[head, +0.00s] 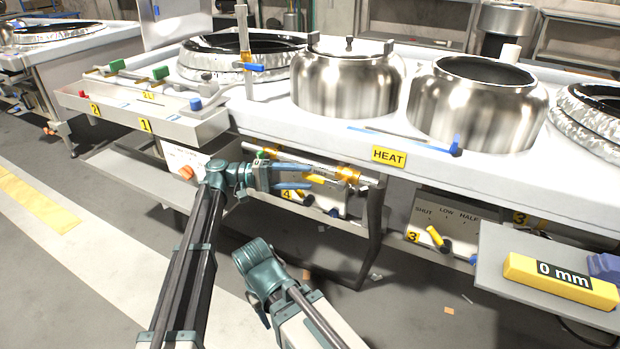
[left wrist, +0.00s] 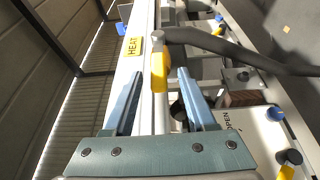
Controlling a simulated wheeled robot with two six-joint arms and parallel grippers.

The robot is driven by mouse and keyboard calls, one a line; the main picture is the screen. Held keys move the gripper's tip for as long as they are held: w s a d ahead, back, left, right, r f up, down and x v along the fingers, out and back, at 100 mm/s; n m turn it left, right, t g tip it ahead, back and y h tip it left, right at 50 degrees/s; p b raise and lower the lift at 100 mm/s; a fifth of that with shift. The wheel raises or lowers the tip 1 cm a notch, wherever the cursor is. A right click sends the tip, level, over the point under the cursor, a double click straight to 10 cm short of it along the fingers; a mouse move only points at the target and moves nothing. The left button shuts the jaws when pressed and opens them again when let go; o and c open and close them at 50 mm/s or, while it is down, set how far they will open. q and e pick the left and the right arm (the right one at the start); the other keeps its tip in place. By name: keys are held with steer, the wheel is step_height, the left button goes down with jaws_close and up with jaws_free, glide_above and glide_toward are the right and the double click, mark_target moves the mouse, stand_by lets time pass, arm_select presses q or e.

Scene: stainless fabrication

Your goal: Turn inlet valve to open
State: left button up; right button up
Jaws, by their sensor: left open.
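A pipe with brass fittings runs below the front edge of the table, and a yellow valve handle (head: 316,179) sits on it. In the left wrist view the yellow handle (left wrist: 159,68) lies lengthwise, in line with the gap between my fingers. My left gripper (head: 308,177) is open, with its blue fingers pointing right along the pipe. It also shows in the left wrist view (left wrist: 155,88), one finger on each side of the handle's near end; contact cannot be told. No label naming the inlet valve is readable.
A yellow HEAT label (head: 389,156) marks the table edge. A panel marked SHUT, LOW, HALF (head: 446,222) has a yellow lever. An OPEN-marked panel (left wrist: 262,150) is close on the right. Steel pots (head: 348,82) stand above.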

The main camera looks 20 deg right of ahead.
arm_select(q)
steer(key=v, duration=1.1)
steer(key=s+a+f+n+t+y, duration=0.2)
steer(key=s+a+f+t+y, duration=0.15)
steer(key=s+a+f, duration=0.35)
steer(key=s+a+f+n+t+y, duration=0.1)
steer(key=s+a+f+t+y, duration=0.1)
steer(key=s+f+y, duration=0.5)
steer(key=s+a+f+n+t+y, duration=0.1)
steer(key=s+a+f+y, duration=0.25)
steer(key=a, duration=0.45)
steer(key=s+a+f+t+y, duration=0.1)
steer(key=s+a+f+y, duration=0.25)
steer(key=a, duration=0.55)
steer(key=s+d+r+m+p, duration=0.35)
steer(key=s+d, duration=0.25)
steer(key=d, duration=0.5)
step_height(320, 180, up, 37)
steer(key=p, duration=3.8)
steer(key=shift+a+g, duration=0.15)
steer(key=shift+g, duration=0.3)
